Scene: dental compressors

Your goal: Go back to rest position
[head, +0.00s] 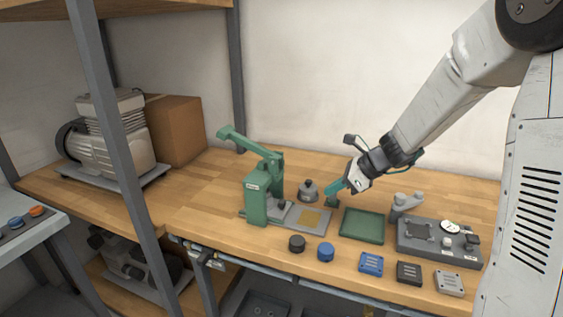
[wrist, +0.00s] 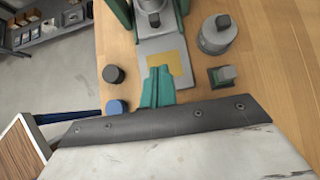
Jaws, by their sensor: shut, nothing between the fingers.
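My gripper (head: 336,187) is above the workbench (head: 205,190), right of the green lever press (head: 262,195), with its teal fingers angled down to the left. In the wrist view the fingers (wrist: 158,86) are together with nothing between them. They overlap the near edge of the press's grey base plate and its yellow patch (wrist: 165,55) in the picture. I cannot tell the exact height of the fingertips above the bench.
A grey weight (head: 308,191) stands behind the press plate. Black (head: 297,243) and blue (head: 326,252) caps lie in front. A green tray (head: 362,226) and a grey fixture (head: 438,241) sit to the right. Shelf posts (head: 118,130) rise at left. The bench behind the press is clear.

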